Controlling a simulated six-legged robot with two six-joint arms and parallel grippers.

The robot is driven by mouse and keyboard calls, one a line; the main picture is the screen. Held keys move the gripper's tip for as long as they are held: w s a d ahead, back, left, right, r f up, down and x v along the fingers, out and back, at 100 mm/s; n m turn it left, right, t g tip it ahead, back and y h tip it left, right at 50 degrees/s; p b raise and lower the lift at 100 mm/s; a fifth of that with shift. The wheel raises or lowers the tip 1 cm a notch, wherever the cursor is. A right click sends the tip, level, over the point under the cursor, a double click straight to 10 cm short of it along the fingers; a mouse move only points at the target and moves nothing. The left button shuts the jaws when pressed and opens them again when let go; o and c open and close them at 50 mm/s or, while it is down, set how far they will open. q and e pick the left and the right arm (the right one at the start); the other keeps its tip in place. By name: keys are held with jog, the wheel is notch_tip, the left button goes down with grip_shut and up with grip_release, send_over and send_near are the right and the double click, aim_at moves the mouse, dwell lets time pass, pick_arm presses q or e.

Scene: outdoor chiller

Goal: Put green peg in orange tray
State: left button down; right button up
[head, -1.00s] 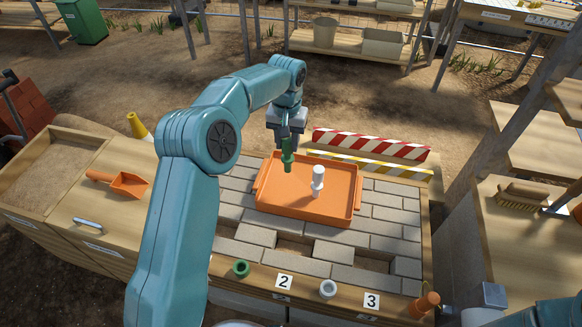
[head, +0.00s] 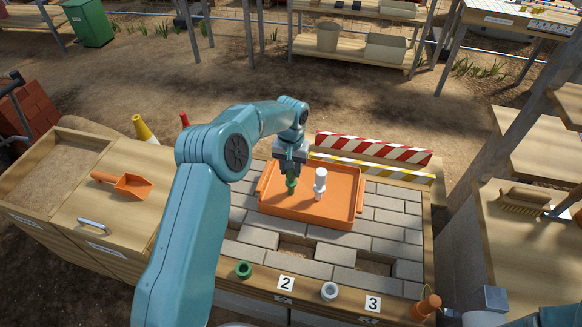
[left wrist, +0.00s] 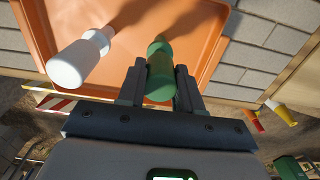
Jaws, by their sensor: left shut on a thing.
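The green peg (head: 291,184) is upright in my left gripper (head: 291,172), which is shut on it over the left part of the orange tray (head: 330,212). In the left wrist view the green peg (left wrist: 160,72) sits between the two fingers (left wrist: 158,88), with the tray floor (left wrist: 185,15) beyond it. I cannot tell whether its lower end touches the tray floor. A white peg (head: 320,182) stands upright in the tray, just right of the green peg; it also shows in the left wrist view (left wrist: 80,60).
The tray lies on grey paving blocks (head: 385,235) with a few gaps. Striped barriers (head: 372,148) stand behind the tray. An orange scoop (head: 130,185) lies at left.

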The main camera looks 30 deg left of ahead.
pick_arm(q)
jog(key=c, duration=0.8)
grip_release()
jog(key=shift+f, duration=0.1)
jog(key=shift+o, duration=0.2)
jog(key=shift+r, duration=0.2)
notch_tip(320, 180, up, 12)
